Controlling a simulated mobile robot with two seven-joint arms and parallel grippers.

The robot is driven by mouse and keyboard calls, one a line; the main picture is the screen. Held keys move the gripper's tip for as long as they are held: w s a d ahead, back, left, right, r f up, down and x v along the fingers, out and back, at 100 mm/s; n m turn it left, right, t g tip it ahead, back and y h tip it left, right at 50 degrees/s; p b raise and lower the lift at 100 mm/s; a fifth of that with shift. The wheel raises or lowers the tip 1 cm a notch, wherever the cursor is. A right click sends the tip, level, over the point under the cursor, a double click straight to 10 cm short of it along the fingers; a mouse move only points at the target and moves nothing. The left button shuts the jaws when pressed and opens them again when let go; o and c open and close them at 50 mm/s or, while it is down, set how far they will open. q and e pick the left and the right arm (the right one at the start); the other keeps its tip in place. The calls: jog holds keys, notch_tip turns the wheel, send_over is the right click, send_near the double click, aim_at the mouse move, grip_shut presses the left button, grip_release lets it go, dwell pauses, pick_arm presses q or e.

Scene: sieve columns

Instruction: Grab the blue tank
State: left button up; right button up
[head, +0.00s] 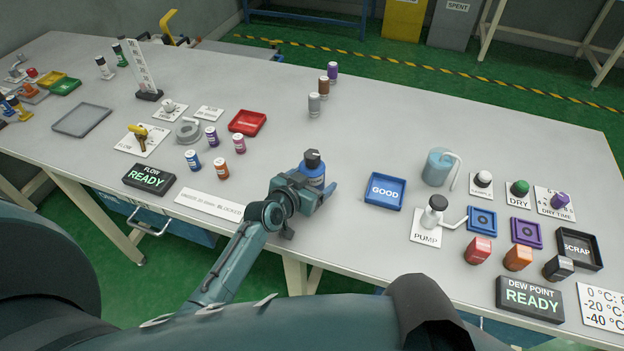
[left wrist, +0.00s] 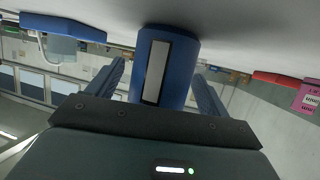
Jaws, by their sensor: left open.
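The blue tank (head: 316,170), a blue cylinder with a dark cap and a pale label, stands upright on the table near its front middle. My left gripper (head: 314,190) is low at the tank, with its arm reaching in from the left and hiding the tank's lower part. In the left wrist view the blue tank (left wrist: 180,62) is between the two open blue fingers of my left gripper (left wrist: 160,75). A gap shows on both sides of it, so the fingers are around it but apart from it. My right gripper is not in view.
A blue GOOD tray (head: 386,190) lies just right of the tank, with a pump (head: 434,212) beyond it. Small blue (head: 192,160) and orange (head: 221,168) bottles stand to the left. A red tray (head: 247,122) lies behind them.

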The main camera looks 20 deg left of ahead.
pick_arm(q)
jog(key=shift+c, duration=0.5)
jog(key=c, duration=1.2)
jog(key=shift+r, duration=0.1)
jog(key=shift+c, duration=0.2)
